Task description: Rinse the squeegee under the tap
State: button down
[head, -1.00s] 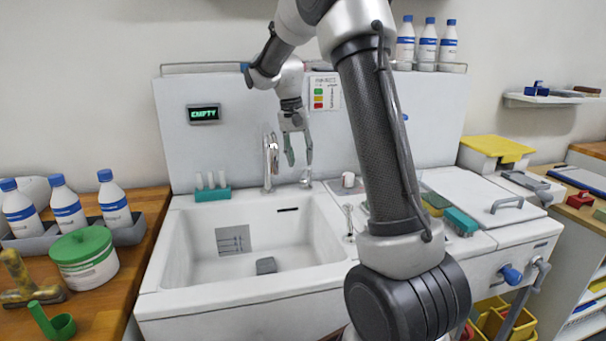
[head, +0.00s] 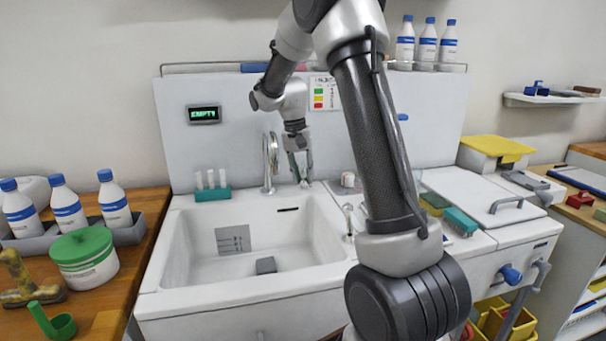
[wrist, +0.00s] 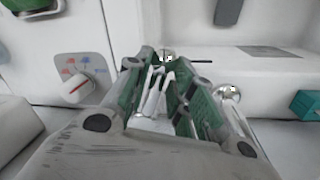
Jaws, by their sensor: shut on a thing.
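My gripper (head: 303,181) is lowered behind the sink, right of the chrome tap (head: 269,165). Its fingers are shut on a slim pale metal piece, which looks like the tap's lever (wrist: 154,98); the fingers partly hide it. The white sink basin (head: 185,250) lies in front of the tap. A dark grey block (head: 266,265) rests on the basin floor, and its end shows in the wrist view (wrist: 228,12). No squeegee can be picked out with certainty. No water is visible from the spout.
A white dial (head: 348,180) is just right of my gripper, and a teal holder (head: 213,193) stands left of the tap. A teal brush (head: 460,220) lies right of the basin. A panel (head: 204,114) reads "EMPTY". Bottles stand on the left counter (head: 150,215).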

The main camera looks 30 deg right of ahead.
jog(key=shift+s+d+n, duration=0.25)
jog(key=shift+d+n, duration=0.15)
jog(key=shift+n, duration=0.25)
jog(key=shift+s+d+n, duration=0.2)
jog(key=shift+d+n, duration=0.15)
jog(key=shift+n, duration=0.3)
jog(key=c, duration=1.4)
grip_release()
jog(key=r, duration=0.4)
jog(key=a+r, duration=0.1)
jog(key=r, duration=0.7)
jog(key=shift+w+a, duration=0.3)
jog(key=shift+w, duration=0.05)
